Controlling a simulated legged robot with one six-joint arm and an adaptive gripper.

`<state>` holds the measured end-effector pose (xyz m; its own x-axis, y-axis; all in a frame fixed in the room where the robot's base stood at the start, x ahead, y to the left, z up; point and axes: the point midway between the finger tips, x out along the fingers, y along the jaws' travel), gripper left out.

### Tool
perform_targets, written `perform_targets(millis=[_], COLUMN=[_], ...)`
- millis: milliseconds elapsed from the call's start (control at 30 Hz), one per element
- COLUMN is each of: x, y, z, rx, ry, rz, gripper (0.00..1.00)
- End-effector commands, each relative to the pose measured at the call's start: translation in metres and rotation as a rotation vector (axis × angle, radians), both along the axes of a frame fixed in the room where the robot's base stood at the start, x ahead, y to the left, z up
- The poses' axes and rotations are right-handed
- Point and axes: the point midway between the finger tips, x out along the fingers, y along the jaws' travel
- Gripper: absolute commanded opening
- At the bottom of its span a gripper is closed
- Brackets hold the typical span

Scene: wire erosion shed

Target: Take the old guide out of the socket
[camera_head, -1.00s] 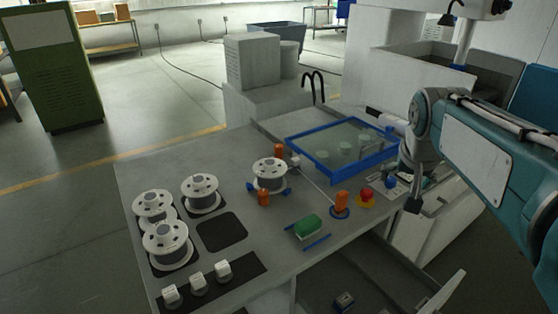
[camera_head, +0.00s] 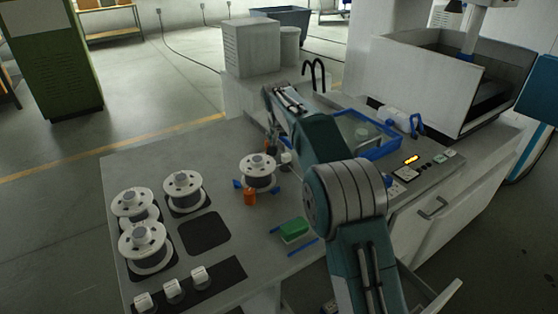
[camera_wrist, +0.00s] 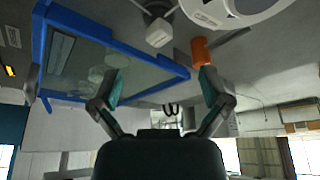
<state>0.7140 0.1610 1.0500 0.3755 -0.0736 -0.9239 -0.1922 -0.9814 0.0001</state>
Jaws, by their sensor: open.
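A small pale block (camera_wrist: 159,33), which looks like the old guide, sits at a grey round mount that may be the socket, in the upper middle of the wrist view. In the head view the block (camera_head: 286,157) shows just right of an orange post, partly crowded by my arm. My gripper (camera_wrist: 160,82) is open and empty, its two fingers spread wide, with the block between their lines but apart from them. In the head view my gripper (camera_head: 269,128) hangs over the table's far side, near the orange post, mostly hidden by my wrist.
A wire spool (camera_head: 258,172) and orange post (camera_wrist: 200,52) stand close by. A blue-framed tank (camera_head: 384,151) lies to the right, partly behind my arm. Three pale blocks (camera_head: 173,291) sit on a black mat at the front left. A green block (camera_head: 294,229) lies nearer.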

Motion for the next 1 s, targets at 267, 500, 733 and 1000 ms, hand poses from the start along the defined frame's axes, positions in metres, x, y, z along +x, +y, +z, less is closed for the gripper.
perform_targets(millis=[267,500,733,1000], x=[0.014,0.025,0.037,0.039], y=[-0.003,-0.006,-0.009,-0.009], z=[-0.038,-0.063,-0.094,-0.097], rx=[-0.001,0.0,-0.001,0.0], ry=[0.004,0.004,0.002,0.0], rz=[0.0,0.0,0.0,0.0], gripper=[0.97,0.97,0.97,0.97])
